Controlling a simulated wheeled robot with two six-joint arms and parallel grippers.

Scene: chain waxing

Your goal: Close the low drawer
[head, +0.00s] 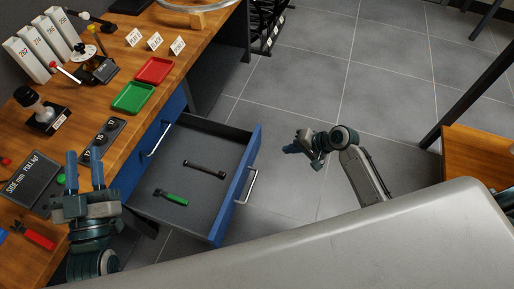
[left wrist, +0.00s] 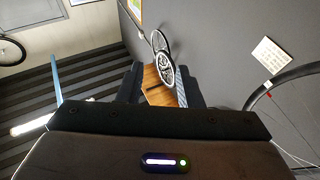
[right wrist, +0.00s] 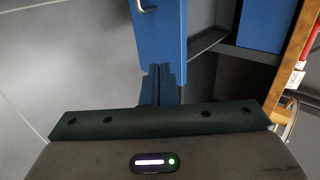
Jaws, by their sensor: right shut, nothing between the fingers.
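The low drawer (head: 222,152) stands pulled out from the workbench in the head view. Its blue front panel (head: 224,220) has a silver handle (head: 246,187). A green-handled tool (head: 171,198) and a dark tool (head: 204,166) lie inside. My right gripper (head: 290,147) is shut and empty, apart from the front's outer side, to the right of it. In the right wrist view, the blue panel (right wrist: 160,35) shows beyond the closed fingertips (right wrist: 162,72); contact cannot be told. My left gripper (head: 84,160) is open and empty, above the workbench's near edge.
A closed blue upper drawer with a handle (head: 157,140) sits in the workbench (head: 116,166). Green (head: 132,98) and red (head: 155,70) trays stand on top. Grey floor (head: 310,80) is free right of the drawer. A wooden table (head: 470,150) stands at the right.

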